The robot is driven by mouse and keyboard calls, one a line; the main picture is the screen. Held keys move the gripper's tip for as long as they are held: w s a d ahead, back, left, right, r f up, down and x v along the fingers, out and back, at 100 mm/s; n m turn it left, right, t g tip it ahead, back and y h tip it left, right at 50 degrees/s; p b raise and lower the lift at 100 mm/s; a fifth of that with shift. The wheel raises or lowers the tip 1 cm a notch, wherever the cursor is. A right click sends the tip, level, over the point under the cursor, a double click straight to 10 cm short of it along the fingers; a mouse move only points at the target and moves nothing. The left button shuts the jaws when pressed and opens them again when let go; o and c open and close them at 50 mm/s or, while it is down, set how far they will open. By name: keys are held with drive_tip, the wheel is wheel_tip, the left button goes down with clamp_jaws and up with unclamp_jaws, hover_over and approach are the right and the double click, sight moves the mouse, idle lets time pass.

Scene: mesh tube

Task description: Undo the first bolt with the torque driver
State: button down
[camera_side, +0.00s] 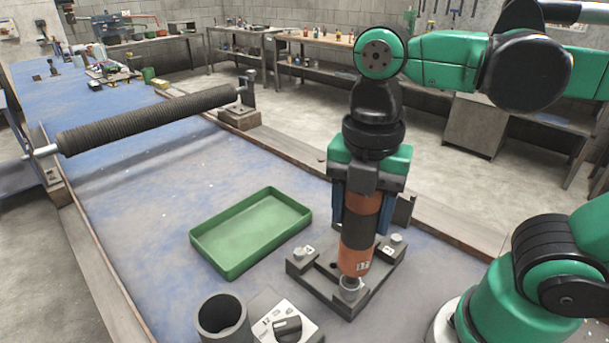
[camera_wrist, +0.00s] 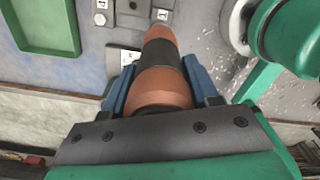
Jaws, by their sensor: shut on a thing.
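My gripper (camera_side: 361,208) points down with its blue fingers shut around the orange and black torque driver (camera_side: 356,260). In the wrist view, the fingers (camera_wrist: 160,88) clasp the driver (camera_wrist: 160,50) from both sides. The driver stands about upright, its lower end at a pale bolt head (camera_side: 350,284) at the near corner of a dark fixture plate (camera_side: 330,300). I cannot tell whether the driver is seated on that bolt. Other bolt heads show on the plate at left (camera_side: 298,252) and right (camera_side: 396,238), with small number labels.
A green tray (camera_side: 203,240) lies empty left of the plate. An open grey cylinder (camera_side: 222,312) and a dial box (camera_side: 290,320) stand in front. A dark mesh tube (camera_side: 150,118) spans the blue table behind. The table between tube and tray is clear.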

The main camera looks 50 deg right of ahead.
drive_tip(key=shift+r, duration=3.1)
